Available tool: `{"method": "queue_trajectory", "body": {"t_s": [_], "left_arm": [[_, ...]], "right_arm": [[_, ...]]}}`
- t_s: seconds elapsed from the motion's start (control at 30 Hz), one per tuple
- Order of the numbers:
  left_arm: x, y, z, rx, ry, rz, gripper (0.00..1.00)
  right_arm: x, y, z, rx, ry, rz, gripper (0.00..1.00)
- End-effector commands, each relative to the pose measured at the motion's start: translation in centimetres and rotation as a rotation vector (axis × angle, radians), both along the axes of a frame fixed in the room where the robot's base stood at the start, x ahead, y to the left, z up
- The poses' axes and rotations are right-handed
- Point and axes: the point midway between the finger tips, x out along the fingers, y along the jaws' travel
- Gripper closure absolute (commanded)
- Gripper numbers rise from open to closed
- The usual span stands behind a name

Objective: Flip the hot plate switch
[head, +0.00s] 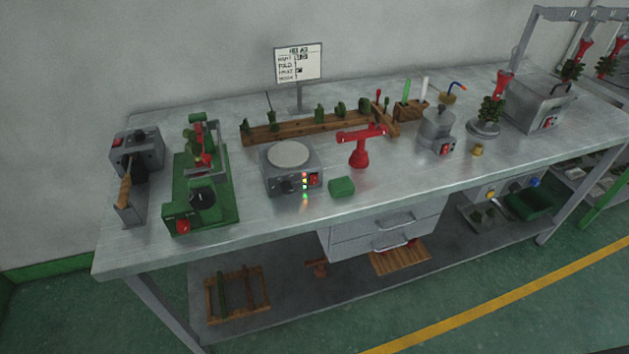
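The hot plate (279,179) is a grey metal box with a pale round top (290,154), standing on the metal workbench left of the middle. Its front has a dark knob (289,186), a column of small lit lights (305,181) and a red switch (314,179) at the right end. The switch is too small to tell its position. Neither of my grippers is in view.
A green block (341,187) lies right of the hot plate, near a red stand (359,152). A green machine (220,211) stands to its left and a wooden rack (290,129) behind it. The workbench (262,218) is clear in front.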

Motion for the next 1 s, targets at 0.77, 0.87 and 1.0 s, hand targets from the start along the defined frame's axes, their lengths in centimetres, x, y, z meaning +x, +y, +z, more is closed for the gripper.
{"method": "queue_trajectory", "body": {"t_s": [0.77,0.87,1.0], "left_arm": [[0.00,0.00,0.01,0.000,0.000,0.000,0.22],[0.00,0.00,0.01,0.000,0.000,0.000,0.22],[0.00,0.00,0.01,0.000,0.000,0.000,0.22]], "right_arm": [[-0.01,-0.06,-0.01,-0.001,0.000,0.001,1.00],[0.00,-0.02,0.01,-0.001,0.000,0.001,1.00],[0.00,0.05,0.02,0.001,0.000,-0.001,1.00]]}}
